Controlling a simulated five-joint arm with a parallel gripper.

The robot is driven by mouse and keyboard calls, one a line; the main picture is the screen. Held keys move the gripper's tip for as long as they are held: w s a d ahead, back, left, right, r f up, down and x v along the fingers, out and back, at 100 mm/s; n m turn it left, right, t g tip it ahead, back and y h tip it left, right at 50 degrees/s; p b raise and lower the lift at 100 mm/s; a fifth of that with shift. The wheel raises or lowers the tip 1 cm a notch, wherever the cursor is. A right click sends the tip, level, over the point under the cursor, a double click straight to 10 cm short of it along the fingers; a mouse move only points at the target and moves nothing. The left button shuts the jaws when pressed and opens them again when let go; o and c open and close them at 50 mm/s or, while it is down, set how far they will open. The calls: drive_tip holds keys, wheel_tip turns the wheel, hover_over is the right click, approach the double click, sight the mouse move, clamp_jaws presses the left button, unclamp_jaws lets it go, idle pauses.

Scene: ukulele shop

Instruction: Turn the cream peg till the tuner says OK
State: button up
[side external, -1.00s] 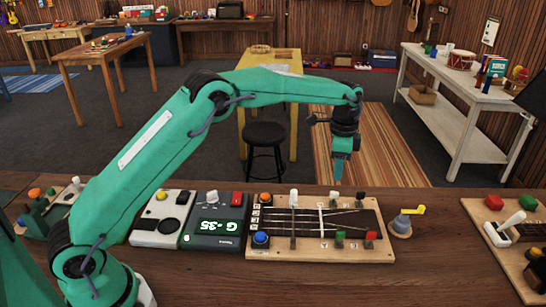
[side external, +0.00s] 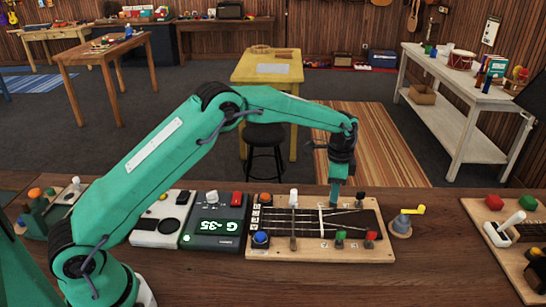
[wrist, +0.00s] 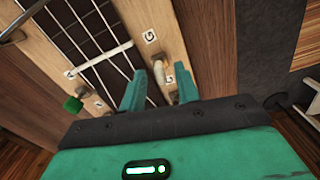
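The cream peg (wrist: 160,72) stands at the far edge of the board, between my fingertips in the wrist view; in the side view my gripper hides it. My gripper (side external: 335,194) points down over that edge. In the wrist view my gripper (wrist: 160,88) is open, one finger on each side of the peg. Whether either finger touches it I cannot tell. The tuner (side external: 215,222), left of the board, shows green text reading G -35, upside down from the side camera. Small printed turn arrows (wrist: 150,36) lie beside the peg.

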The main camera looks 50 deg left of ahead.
drive_tip(key=shift+f, duration=0.1)
clamp_jaws()
drive_tip(key=shift+n, duration=0.3)
drive_tip(key=n, duration=0.3)
drive_tip(key=shift+n, duration=0.3)
drive_tip(key=n, duration=0.4)
drive_tip(key=shift+n, duration=0.3)
idle(0.4)
unclamp_jaws()
